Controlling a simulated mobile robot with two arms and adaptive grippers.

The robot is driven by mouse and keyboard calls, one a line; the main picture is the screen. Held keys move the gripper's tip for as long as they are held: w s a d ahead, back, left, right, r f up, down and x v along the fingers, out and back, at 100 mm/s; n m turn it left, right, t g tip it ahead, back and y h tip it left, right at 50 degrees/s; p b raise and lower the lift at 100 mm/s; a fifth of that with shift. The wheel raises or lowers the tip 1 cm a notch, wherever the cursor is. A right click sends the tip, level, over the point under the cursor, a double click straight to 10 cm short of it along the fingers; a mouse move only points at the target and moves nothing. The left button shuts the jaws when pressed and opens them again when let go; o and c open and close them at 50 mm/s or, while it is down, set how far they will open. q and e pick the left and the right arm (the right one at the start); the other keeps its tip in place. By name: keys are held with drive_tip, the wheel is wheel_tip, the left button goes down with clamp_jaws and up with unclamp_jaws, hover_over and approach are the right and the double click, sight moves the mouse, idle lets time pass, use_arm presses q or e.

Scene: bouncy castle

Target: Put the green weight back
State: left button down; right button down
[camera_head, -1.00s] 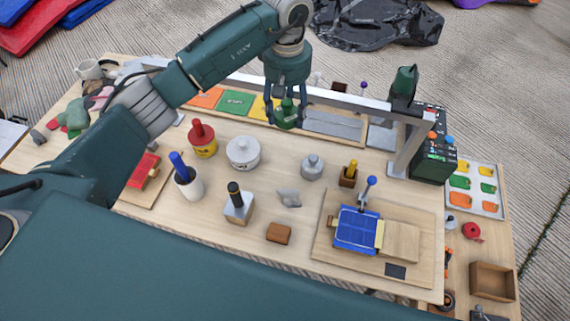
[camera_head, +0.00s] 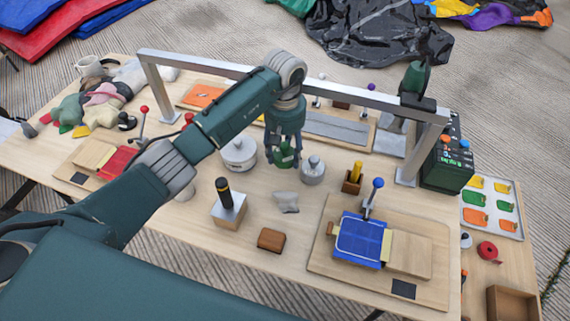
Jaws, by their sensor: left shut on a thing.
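The green weight (camera_head: 284,155) is between the fingers of my left gripper (camera_head: 283,161), which is shut on it. The gripper points down over the table, between a white lidded pot (camera_head: 239,155) and a grey knobbed weight (camera_head: 313,171). I cannot tell whether the green weight touches the table. The fingers hide part of it. My right gripper is not in view.
A metal bar frame (camera_head: 210,67) spans the table behind the gripper, with a tray of flat slabs (camera_head: 340,131) under it. In front are a black-handled stamp (camera_head: 230,207), a grey lump (camera_head: 286,202), a brown block (camera_head: 271,240) and a blue-plated board (camera_head: 360,240).

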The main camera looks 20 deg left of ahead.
sight(285, 154)
use_arm(q)
wheel_tip(285, 154, down, 4)
drive_tip(key=shift+r+b, duration=0.15)
drive_tip(key=shift+b, duration=0.9)
drive_tip(key=shift+d, duration=0.1)
drive_tip(key=c, duration=1)
unclamp_jaws()
drive_tip(key=shift+c, duration=0.2)
drive_tip(key=shift+r, duration=0.15)
wheel_tip(285, 154, up, 12)
drive_tip(key=p, duration=0.6)
drive_tip(key=shift+s+p, duration=0.1)
drive_tip(key=shift+p, duration=0.2)
